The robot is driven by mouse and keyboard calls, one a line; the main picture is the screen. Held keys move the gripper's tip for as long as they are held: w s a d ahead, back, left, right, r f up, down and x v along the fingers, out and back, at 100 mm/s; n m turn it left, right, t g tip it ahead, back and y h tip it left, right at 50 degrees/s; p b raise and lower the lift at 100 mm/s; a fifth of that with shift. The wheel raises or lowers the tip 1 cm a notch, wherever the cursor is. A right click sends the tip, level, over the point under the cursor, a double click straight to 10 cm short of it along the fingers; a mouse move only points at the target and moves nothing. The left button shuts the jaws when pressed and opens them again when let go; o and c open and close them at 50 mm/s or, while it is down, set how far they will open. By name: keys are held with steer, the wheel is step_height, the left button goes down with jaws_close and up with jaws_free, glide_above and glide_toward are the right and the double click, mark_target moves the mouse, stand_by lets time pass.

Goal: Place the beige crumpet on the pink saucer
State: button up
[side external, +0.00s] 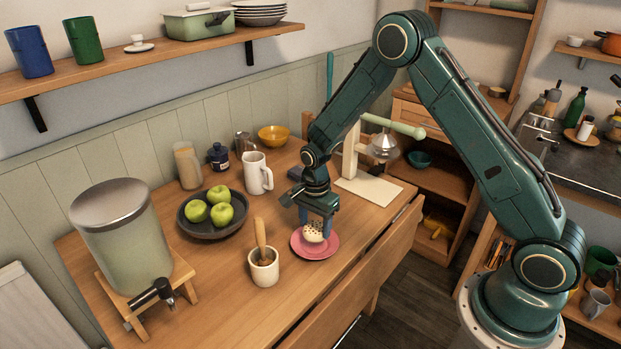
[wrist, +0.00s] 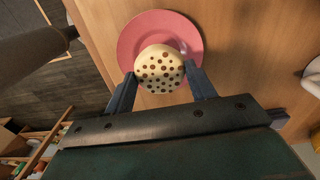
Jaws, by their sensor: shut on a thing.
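The beige crumpet (side external: 314,231) is round with dark brown holes; its holed face shows in the wrist view (wrist: 159,72). My gripper (side external: 317,220) points down and is shut on the crumpet, one finger on each side of it, as the wrist view (wrist: 160,82) shows. The pink saucer (side external: 327,249) lies flat on the wooden table, directly below the crumpet. In the wrist view the saucer (wrist: 143,27) shows around and behind the crumpet. I cannot tell whether the crumpet touches the saucer or is just above it.
A white mortar with a wooden pestle (side external: 264,268) stands left of the saucer. A dark bowl of green apples (side external: 212,226) and a white mug (side external: 257,173) stand behind. A pale-based stand (side external: 368,190) is to the right. The table's front edge (side external: 375,245) is close.

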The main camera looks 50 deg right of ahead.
mark_target(315, 227)
steer(key=shift+f, duration=1.8)
steer(key=shift+f, duration=0.1)
steer(key=o, duration=1)
step_height(315, 227, up, 12)
steer(key=shift+f, duration=0.2)
steer(key=shift+r, duration=0.3)
